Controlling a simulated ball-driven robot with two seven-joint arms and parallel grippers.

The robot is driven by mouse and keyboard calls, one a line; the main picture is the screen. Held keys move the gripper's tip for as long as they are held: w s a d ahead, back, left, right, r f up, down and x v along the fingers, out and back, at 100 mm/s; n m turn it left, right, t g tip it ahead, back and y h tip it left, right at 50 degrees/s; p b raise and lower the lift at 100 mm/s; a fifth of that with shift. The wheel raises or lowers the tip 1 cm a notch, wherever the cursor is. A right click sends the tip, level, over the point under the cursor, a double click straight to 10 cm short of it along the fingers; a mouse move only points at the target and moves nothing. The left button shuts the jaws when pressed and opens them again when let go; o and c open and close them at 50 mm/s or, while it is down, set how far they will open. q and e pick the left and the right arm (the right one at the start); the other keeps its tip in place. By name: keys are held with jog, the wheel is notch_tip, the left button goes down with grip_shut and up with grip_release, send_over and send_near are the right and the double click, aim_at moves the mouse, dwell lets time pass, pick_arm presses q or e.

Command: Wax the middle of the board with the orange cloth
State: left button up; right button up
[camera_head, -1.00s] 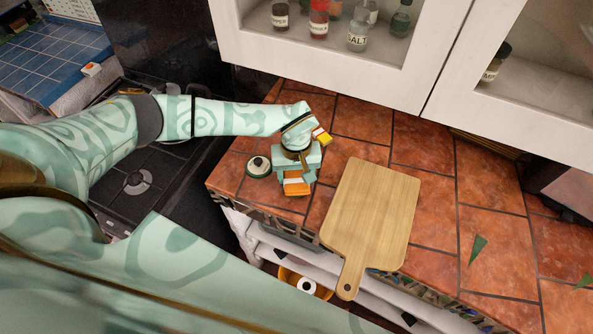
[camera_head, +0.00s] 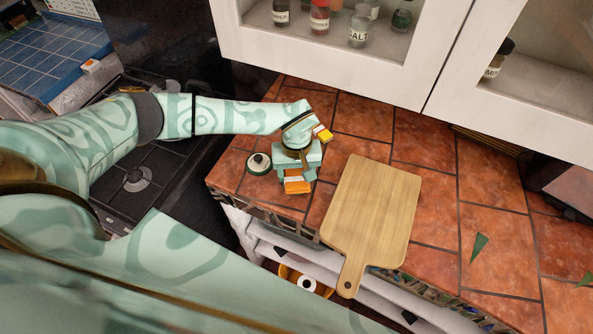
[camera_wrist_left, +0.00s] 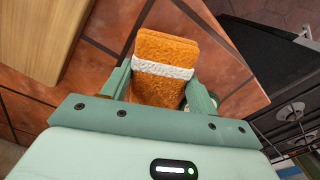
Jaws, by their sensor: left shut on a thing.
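The orange cloth (camera_head: 296,182) with a white band is between the fingers of my left gripper (camera_head: 295,178), over the tiled counter just left of the board. In the left wrist view, the cloth (camera_wrist_left: 165,60) stands out between the two green fingers of the left gripper (camera_wrist_left: 165,80), which is shut on it. The wooden board (camera_head: 370,210) lies flat on the counter with its handle toward the front edge. A strip of the board (camera_wrist_left: 35,30) shows at the left of the left wrist view. The cloth is apart from the board. My right gripper is not in view.
A small round jar with a pale lid (camera_head: 258,163) stands left of the gripper. White cabinets (camera_head: 340,60) overhang the back of the counter. A dark stove (camera_head: 140,185) is at the left. Tiles (camera_head: 480,190) right of the board are mostly clear.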

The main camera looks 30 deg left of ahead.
aim_at(296, 173)
pick_arm(q)
jog(key=shift+f, duration=0.4)
dwell(1.1)
notch_tip(296, 173, up, 7)
jog(key=p, duration=0.5)
jog(key=shift+p, duration=0.35)
dwell(0.5)
